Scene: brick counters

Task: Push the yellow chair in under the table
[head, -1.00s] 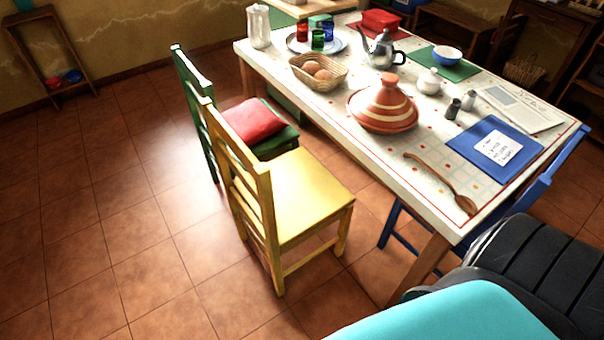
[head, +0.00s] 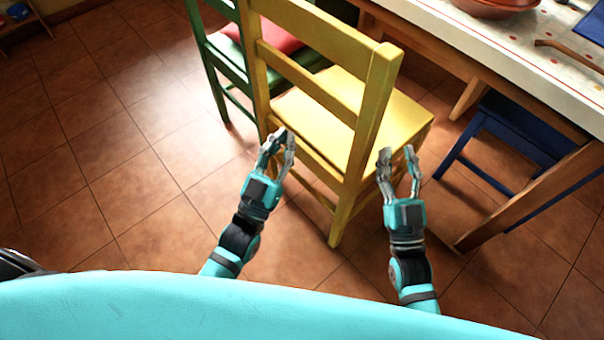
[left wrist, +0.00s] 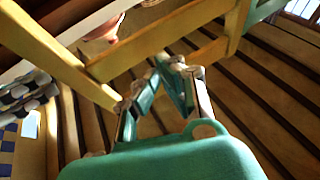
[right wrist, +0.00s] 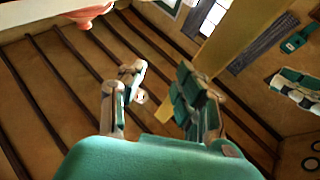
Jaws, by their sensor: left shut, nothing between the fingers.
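The yellow chair (head: 330,105) stands upright in the head view, its backrest facing me and its seat extending toward the table (head: 480,45). My left gripper (head: 281,140) is shut and empty beside the lower left part of the backrest; I cannot tell whether it touches. Yellow chair bars (left wrist: 160,42) cross in front of its fingers in the left wrist view. My right gripper (head: 397,155) is open and empty, just right of the right back post. In the right wrist view a yellow post (right wrist: 243,35) rises beyond its parted fingers (right wrist: 160,85).
A green chair (head: 225,55) with a red cushion stands close on the yellow chair's left. A blue chair (head: 510,130) is at the right, by a wooden table leg (head: 530,195). The tiled floor (head: 110,170) at left is clear.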

